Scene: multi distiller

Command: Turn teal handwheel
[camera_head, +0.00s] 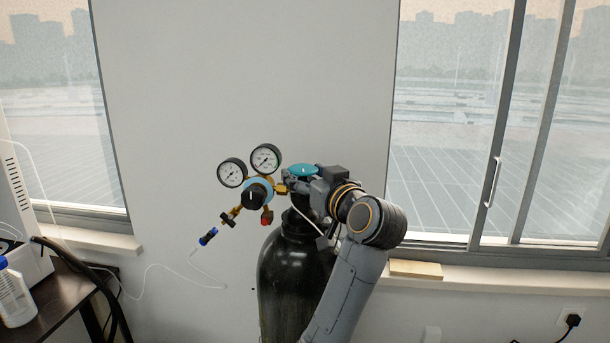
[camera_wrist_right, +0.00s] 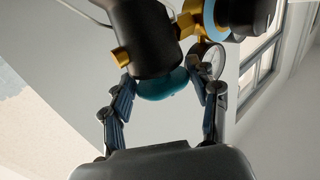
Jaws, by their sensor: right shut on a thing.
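The teal handwheel (camera_head: 303,170) sits on top of the black gas cylinder (camera_head: 290,275), near the middle of the head view. It also shows in the right wrist view as a teal disc (camera_wrist_right: 163,84) under the dark valve body. My right gripper (camera_wrist_right: 168,88) has a finger on each side of the handwheel and is shut on it. In the head view the right gripper (camera_head: 308,184) comes in from the right and hides part of the wheel's lower edge. My left gripper is not in view.
A brass regulator with two round gauges (camera_head: 265,158) and a black knob (camera_head: 257,193) stands just left of the handwheel. A dark table (camera_head: 65,290) with a white bottle (camera_head: 14,297) is at the left. Windows and a sill lie behind on the right.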

